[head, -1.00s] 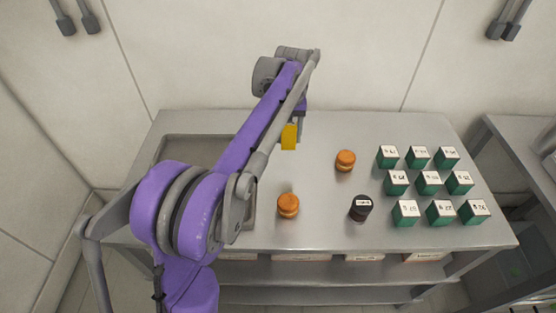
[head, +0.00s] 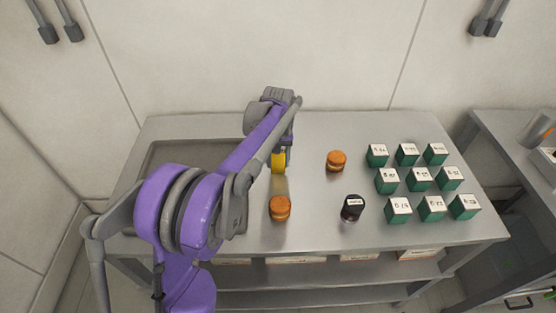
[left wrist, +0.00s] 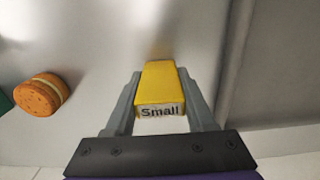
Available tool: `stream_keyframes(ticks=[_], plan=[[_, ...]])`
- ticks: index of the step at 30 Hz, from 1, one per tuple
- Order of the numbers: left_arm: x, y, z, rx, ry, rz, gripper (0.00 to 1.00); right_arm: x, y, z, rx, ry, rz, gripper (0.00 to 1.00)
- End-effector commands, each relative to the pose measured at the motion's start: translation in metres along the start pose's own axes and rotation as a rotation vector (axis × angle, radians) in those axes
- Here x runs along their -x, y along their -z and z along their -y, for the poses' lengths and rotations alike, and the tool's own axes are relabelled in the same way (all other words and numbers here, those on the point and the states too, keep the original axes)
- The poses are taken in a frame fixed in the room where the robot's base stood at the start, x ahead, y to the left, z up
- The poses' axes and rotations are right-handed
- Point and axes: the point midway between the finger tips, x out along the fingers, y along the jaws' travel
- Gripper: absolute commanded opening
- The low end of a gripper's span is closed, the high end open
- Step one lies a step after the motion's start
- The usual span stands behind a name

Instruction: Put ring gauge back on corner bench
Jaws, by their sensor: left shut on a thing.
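The ring gauge is a yellow piece (head: 279,161) held by my left gripper (head: 280,150) over the steel bench (head: 305,235). In the left wrist view it is a yellow block-like shape (left wrist: 158,78) with a white label reading "Small". Both fingers of the gripper (left wrist: 160,100) are shut on its sides. It is low, close to the bench top; I cannot tell whether it touches. Its far side is hidden. My right gripper is not in view.
Two orange round pieces (head: 336,160) (head: 280,208) and a dark labelled jar (head: 352,207) stand near the gauge. Several green labelled blocks (head: 388,181) fill the bench's right part. A recessed tray (head: 160,152) lies left, partly behind my arm. Another bench (head: 500,135) stands right.

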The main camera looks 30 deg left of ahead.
Motion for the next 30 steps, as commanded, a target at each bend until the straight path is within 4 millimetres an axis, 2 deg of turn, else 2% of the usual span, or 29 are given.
stream_keyframes(ticks=[5, 6, 10, 11, 19, 23, 26, 30], plan=[[-0.004, 0.0, 0.0, 0.0, 0.0, 0.001, 0.0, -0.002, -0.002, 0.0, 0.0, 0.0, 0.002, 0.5], [-0.004, 0.0, 0.0, 0.0, 0.0, 0.0, 0.58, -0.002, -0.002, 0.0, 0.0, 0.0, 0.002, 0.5], [-0.003, 0.0, 0.0, 0.0, 0.0, 0.0, 0.82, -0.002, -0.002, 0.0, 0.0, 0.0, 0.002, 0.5], [-0.003, 0.0, 0.0, 0.0, 0.0, 0.0, 0.85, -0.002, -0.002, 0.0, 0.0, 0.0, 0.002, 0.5], [-0.002, 0.0, 0.0, 0.0, 0.0, 0.0, 0.85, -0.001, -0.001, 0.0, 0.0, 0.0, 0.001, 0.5], [0.007, 0.0, 0.0, 0.0, 0.0, 0.0, 0.85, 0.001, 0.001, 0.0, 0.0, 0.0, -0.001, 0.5], [0.023, 0.0, 0.0, 0.0, 0.0, 0.0, 0.85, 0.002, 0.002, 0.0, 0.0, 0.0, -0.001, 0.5], [0.054, 0.0, 0.0, 0.0, 0.0, 0.0, 0.85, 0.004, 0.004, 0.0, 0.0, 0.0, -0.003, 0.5]])
